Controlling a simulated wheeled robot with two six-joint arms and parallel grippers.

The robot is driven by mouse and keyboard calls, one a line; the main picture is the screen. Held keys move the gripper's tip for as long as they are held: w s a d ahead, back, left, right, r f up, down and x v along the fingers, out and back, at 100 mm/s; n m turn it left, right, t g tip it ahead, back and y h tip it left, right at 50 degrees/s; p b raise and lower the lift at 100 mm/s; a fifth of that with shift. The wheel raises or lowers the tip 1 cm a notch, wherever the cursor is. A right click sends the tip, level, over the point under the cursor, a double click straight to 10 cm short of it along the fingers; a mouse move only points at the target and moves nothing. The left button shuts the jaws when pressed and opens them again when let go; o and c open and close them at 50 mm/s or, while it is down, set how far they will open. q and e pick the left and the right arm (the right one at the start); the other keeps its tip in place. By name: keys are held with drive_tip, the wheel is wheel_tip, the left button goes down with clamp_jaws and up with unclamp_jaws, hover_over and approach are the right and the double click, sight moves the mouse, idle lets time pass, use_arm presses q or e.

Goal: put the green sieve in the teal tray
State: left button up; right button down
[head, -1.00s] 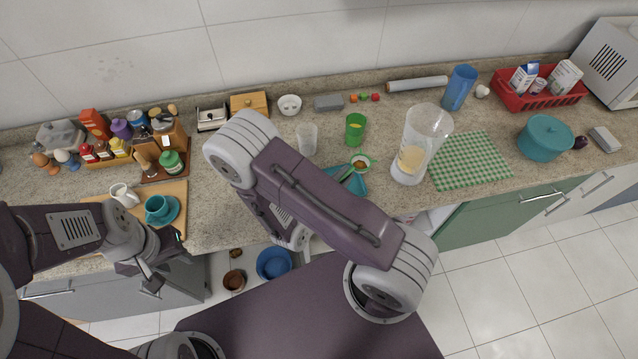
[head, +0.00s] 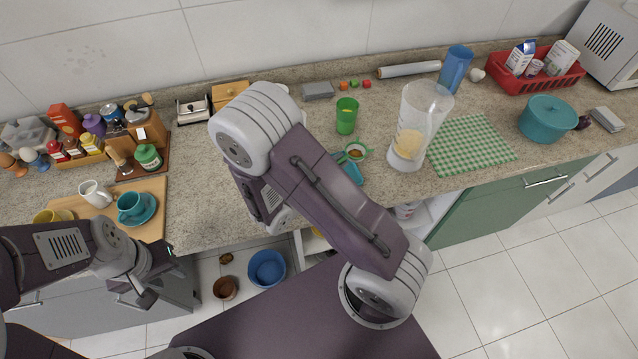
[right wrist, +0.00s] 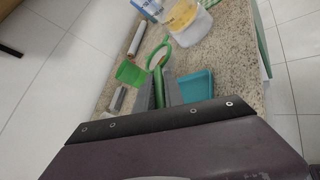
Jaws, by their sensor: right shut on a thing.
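The green sieve (head: 355,152) is a small ring with a handle, beside the teal tray (head: 352,173) on the counter. In the right wrist view, the sieve (right wrist: 158,52) extends beyond my right gripper (right wrist: 160,92), which is shut on its green handle. The teal tray (right wrist: 197,87) lies just right of the fingers there. I cannot tell the sieve's height above the counter. In the head view my right arm hides the right gripper and part of the tray. My left gripper (head: 158,276) looks open and empty, low in front of the counter at left.
A green cup (head: 346,116) stands behind the sieve. A tall clear container (head: 418,125) stands to its right, beside a checked green cloth (head: 470,145). A wooden board (head: 140,190) with a teal cup and saucer lies at left. Bare counter shows left of my right arm.

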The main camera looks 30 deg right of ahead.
drive_tip(key=w+a+f, duration=0.1)
drive_tip(key=w, duration=0.1)
drive_tip(key=w+a+f+b, duration=0.1)
drive_tip(key=w+a, duration=0.1)
drive_tip(key=shift+a+f, duration=0.25)
drive_tip(key=shift+f, duration=0.15)
wheel_tip(320, 180, down, 4)
drive_tip(key=b, duration=0.3)
drive_tip(key=shift+s+f, duration=0.1)
drive_tip(key=shift+s, duration=0.05)
drive_tip(key=c, duration=1.7)
unclamp_jaws()
